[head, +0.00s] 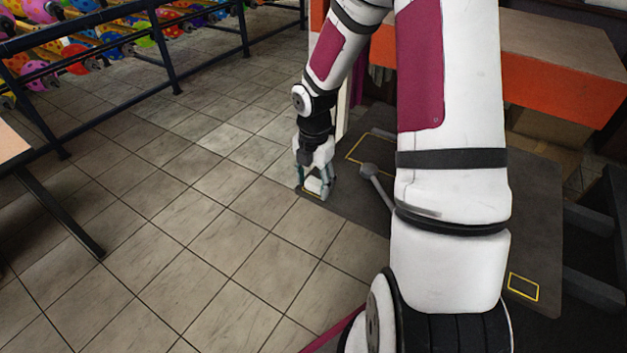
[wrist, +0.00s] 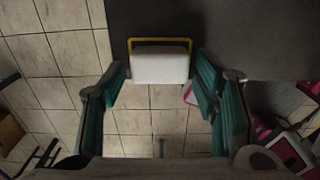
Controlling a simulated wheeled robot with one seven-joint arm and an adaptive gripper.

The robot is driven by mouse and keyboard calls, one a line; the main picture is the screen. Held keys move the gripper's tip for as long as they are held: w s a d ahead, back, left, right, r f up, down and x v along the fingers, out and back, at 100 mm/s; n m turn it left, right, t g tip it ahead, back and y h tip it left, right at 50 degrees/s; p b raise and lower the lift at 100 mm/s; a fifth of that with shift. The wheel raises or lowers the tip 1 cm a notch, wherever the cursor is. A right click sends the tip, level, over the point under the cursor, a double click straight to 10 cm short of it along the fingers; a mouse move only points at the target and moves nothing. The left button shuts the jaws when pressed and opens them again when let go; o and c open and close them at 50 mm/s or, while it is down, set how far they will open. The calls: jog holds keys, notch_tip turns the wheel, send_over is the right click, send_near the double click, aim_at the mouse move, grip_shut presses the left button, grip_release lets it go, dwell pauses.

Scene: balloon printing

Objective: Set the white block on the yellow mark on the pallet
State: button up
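The white block (wrist: 160,68) lies over the yellow mark (wrist: 160,41) near a corner of the dark pallet (wrist: 240,35). The mark's far edge and parts of its sides show beyond the block; the rest is hidden. The block looks roughly square to the mark and seems to rest on it. My gripper (head: 312,188) is open around the block, pointing down. In the wrist view there is a gap between each teal finger and the block's sides. In the head view the block (head: 314,185) shows small between the fingers, with some yellow line below it.
The pallet also bears a larger yellow outline (head: 372,147) and a small yellow rectangle (head: 523,286). A grey rod with a round knob (head: 368,170) stands by my arm. An orange-sided table (head: 560,85) is behind. Tiled floor (head: 190,230) at left is clear.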

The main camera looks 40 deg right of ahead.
jog(key=shift+r, duration=0.1)
notch_tip(320, 180, up, 12)
jog(key=p, duration=0.2)
notch_tip(320, 180, up, 8)
jog(key=m+h, duration=0.2)
jog(key=m, duration=0.3)
send_over(314, 183)
jog(key=s+a, duration=0.4)
jog(key=s+a+r+m+t, duration=0.1)
jog(key=s+a+r+m, duration=0.2)
jog(key=s+m, duration=0.2)
jog(key=s+a+r+m+t+y, duration=0.1)
jog(key=s+a+r+m, duration=0.2)
jog(key=s+m, duration=0.3)
jog(key=s+a+r+m+t+y, duration=0.1)
jog(key=s+a+r+m, duration=0.2)
jog(key=s+m, duration=0.3)
jog(key=shift+s+a+r+t, duration=0.15)
jog(key=shift+s+a+t, duration=0.35)
jog(key=shift+s, duration=0.7)
